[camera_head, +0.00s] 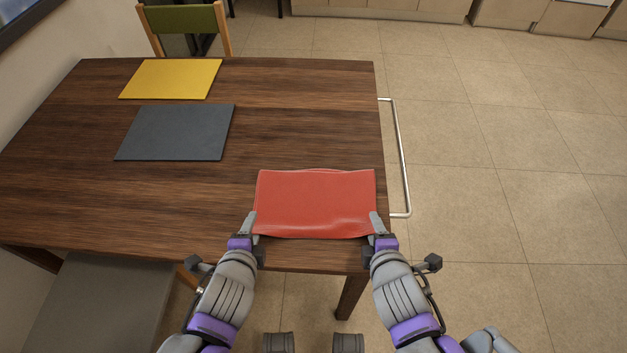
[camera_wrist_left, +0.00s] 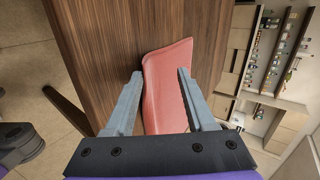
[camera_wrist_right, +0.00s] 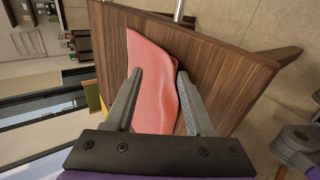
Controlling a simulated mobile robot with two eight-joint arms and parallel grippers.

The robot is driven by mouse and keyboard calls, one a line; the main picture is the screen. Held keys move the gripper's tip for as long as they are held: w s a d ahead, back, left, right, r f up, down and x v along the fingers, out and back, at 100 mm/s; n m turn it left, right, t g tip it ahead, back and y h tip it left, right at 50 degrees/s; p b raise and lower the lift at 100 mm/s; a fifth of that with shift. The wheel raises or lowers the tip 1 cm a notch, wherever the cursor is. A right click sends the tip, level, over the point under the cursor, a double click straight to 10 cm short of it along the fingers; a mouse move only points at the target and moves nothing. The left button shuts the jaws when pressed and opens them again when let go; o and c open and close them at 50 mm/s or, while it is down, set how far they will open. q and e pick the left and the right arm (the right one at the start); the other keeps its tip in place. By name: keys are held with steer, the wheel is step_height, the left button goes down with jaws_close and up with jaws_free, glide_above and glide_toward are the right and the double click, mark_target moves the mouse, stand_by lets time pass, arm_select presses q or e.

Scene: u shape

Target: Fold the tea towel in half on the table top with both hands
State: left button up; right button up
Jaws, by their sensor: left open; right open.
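The red tea towel (camera_head: 315,200) lies on the wooden table top (camera_head: 300,120) near its front right corner. It looks like a wide rectangle with a wavy near edge and slight wrinkles. My left gripper (camera_head: 251,222) is open at the towel's near left corner. My right gripper (camera_head: 377,224) is open at its near right corner. In the left wrist view the towel (camera_wrist_left: 165,85) shows between the spread fingers. In the right wrist view the towel (camera_wrist_right: 155,85) also shows between spread fingers. I cannot tell whether any finger touches the cloth.
A dark grey mat (camera_head: 177,132) and a yellow mat (camera_head: 172,79) lie further back on the left. A metal rail (camera_head: 402,155) runs along the table's right side. A chair (camera_head: 185,20) stands behind the table, and a grey seat (camera_head: 95,305) at the front left.

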arm_select(q)
steer(key=s+r, duration=0.4)
steer(key=r, duration=0.4)
steer(key=shift+r, duration=0.25)
arm_select(e)
steer(key=s+r, duration=0.4)
steer(key=r, duration=0.4)
steer(key=shift+r, duration=0.25)
